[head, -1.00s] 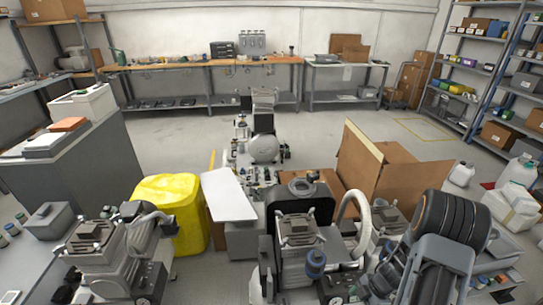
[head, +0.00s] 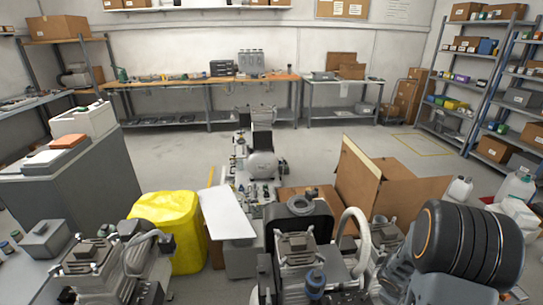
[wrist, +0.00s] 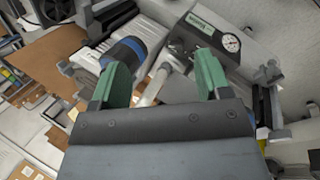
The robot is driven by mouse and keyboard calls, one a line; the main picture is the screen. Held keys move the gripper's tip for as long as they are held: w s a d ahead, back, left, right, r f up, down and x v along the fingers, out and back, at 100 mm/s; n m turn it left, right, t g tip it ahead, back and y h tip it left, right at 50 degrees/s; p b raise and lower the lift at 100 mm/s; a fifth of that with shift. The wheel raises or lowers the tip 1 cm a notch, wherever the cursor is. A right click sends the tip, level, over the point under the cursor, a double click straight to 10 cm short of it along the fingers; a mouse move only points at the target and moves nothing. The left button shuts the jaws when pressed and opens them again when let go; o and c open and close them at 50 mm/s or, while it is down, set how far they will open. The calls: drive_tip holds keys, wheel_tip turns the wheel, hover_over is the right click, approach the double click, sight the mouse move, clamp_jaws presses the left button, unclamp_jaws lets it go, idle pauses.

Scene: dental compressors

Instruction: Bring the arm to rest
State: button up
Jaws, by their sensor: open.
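My gripper (wrist: 160,78) shows in the wrist view with its two green fingers spread apart and nothing held between them. Beyond the fingers are compressor parts: a black cylinder with a blue band (wrist: 124,52), a pale pipe (wrist: 156,82) and a round pressure gauge (wrist: 231,43). I cannot tell whether the fingers touch any of them. In the head view, my arm (head: 468,245) shows at the lower right as a thick black ribbed joint with an orange ring. My gripper is outside the head view.
Compressors stand close in front, at the left (head: 90,262) and centre (head: 300,245). A yellow covered bin (head: 170,228) and an open cardboard box (head: 385,185) stand just behind them. Another compressor (head: 262,163) stands farther back. Open floor (head: 330,150) reaches to the far workbenches.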

drive_tip(key=s+a+r+m+t+y+p, duration=0.1)
drive_tip(key=s+a+r+m+y+p, duration=0.1)
drive_tip(key=a+r, duration=0.8)
drive_tip(key=s+a+r+m+y+p, duration=0.2)
drive_tip(key=s+a+r+m, duration=0.3)
drive_tip(key=a+r, duration=0.6)
wheel_tip(320, 180, up, 6)
drive_tip(key=shift+s+a+f+t+y+p, duration=0.1)
drive_tip(key=shift+s+a+t+y+p, duration=0.2)
drive_tip(key=shift+s, duration=0.4)
drive_tip(key=shift+c, duration=0.4)
